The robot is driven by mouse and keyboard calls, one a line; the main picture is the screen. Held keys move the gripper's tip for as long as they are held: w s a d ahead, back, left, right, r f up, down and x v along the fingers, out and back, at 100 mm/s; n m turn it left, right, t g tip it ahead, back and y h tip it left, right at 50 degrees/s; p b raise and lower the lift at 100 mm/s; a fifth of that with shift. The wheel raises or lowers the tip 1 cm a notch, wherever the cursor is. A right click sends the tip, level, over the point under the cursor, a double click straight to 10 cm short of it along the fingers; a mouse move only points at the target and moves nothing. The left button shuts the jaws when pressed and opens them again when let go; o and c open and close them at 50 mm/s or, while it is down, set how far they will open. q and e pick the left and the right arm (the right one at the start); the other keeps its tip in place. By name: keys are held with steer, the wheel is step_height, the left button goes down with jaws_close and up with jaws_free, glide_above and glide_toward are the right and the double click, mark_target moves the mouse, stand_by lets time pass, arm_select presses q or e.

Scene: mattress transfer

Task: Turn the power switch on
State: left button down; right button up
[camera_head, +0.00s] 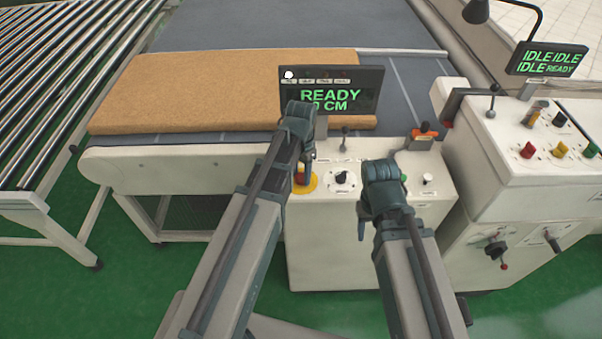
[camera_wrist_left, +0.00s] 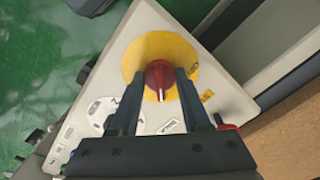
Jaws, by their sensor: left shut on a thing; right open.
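The power switch is a red rotary knob (camera_wrist_left: 159,75) on a round yellow plate (camera_wrist_left: 152,50), on top of the white control box (camera_head: 330,235). My left gripper (camera_head: 304,166) reaches down to it; in the left wrist view its two fingers lie on either side of the knob, shut on it. In the head view, my left arm and gripper partly hide the knob and the yellow plate (camera_head: 311,186). My right gripper (camera_head: 364,228) is open and empty, in front of the control box and apart from the controls.
A display (camera_head: 340,95) reading "READY" stands behind the knob. A black dial (camera_head: 342,178), a small lever (camera_head: 344,138) and an orange-topped part (camera_head: 424,131) are nearby. A second console (camera_head: 500,185) stands right.

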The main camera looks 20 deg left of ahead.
mark_target(302, 178)
stand_by(0.5)
arm_select(q)
steer(key=shift+c, duration=1.8)
jaws_free()
steer(key=shift+r, duration=0.15)
step_height(302, 178, up, 14)
steer(key=p, duration=1.3)
steer(key=shift+f+p, duration=0.25)
steer(key=shift+p, duration=0.15)
steer(key=s+d+f+n+b, duration=0.1)
steer(key=s+d+f+b, duration=0.3)
steer(key=s, duration=0.3)
steer(key=s+d+f+n+y+b, duration=0.1)
steer(key=s+d+f+b, duration=0.4)
steer(key=s+d, duration=0.1)
steer(key=shift+s+d, duration=0.15)
steer(key=shift+s, duration=0.45)
